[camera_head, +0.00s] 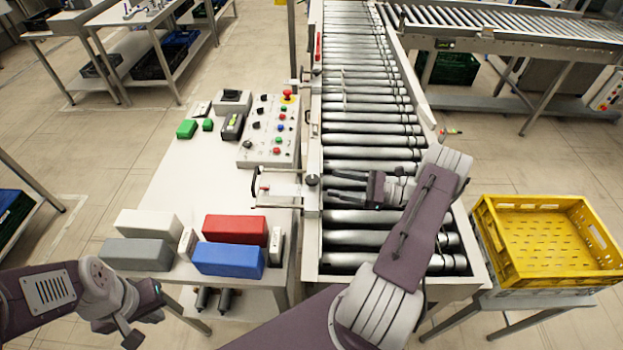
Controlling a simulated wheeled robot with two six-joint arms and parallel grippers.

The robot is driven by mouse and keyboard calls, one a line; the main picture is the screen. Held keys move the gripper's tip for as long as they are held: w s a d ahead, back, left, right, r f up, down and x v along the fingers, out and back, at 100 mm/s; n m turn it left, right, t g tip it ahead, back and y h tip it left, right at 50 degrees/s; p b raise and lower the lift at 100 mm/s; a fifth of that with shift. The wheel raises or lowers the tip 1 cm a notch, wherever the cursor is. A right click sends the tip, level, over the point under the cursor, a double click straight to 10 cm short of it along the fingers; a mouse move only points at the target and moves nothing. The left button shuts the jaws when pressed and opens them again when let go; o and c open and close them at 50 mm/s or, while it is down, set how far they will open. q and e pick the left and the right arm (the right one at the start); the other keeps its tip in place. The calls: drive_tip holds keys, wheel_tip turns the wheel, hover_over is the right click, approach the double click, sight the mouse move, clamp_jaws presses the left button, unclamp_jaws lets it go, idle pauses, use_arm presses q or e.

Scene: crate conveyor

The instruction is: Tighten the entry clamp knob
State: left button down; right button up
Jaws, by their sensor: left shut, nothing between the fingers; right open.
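A small black knob (312,180) sits on the conveyor's left side rail, beside a clamp bracket with a black handle (256,183). I cannot tell for certain that it is the entry clamp knob. My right gripper (338,187) is open and empty above the rollers, just right of the knob. Its fingers point left towards the knob and appear apart from it. My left gripper (133,338) is shut and empty at the lower left, in front of the white table's near edge.
The roller conveyor (366,153) runs away from me. A control panel (270,132) stands on the white table, with red (236,229), blue (228,259), white (148,222) and grey (136,254) blocks nearer me. A yellow crate (545,277) stands at right.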

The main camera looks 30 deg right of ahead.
sight(312, 179)
drive_tip(key=p+x, duration=0.3)
drive_tip(key=x, duration=0.4)
drive_tip(key=shift+w+a+r, duration=0.1)
drive_tip(key=shift+w+a, duration=0.1)
drive_tip(key=shift+a, duration=0.1)
drive_tip(key=shift+w+a, duration=0.3)
drive_tip(key=shift+d, duration=0.1)
clamp_jaws()
drive_tip(key=shift+s+r+m+t+h+p, duration=0.1)
drive_tip(key=shift+r+m+t+h+p, duration=0.05)
drive_tip(key=shift+m+t+h+p, duration=0.95)
drive_tip(key=m+t+h, duration=0.2)
drive_tip(key=h, duration=0.1)
drive_tip(key=shift+p, duration=0.3)
drive_tip(key=shift+f+h, duration=0.25)
drive_tip(key=shift+h, duration=0.05)
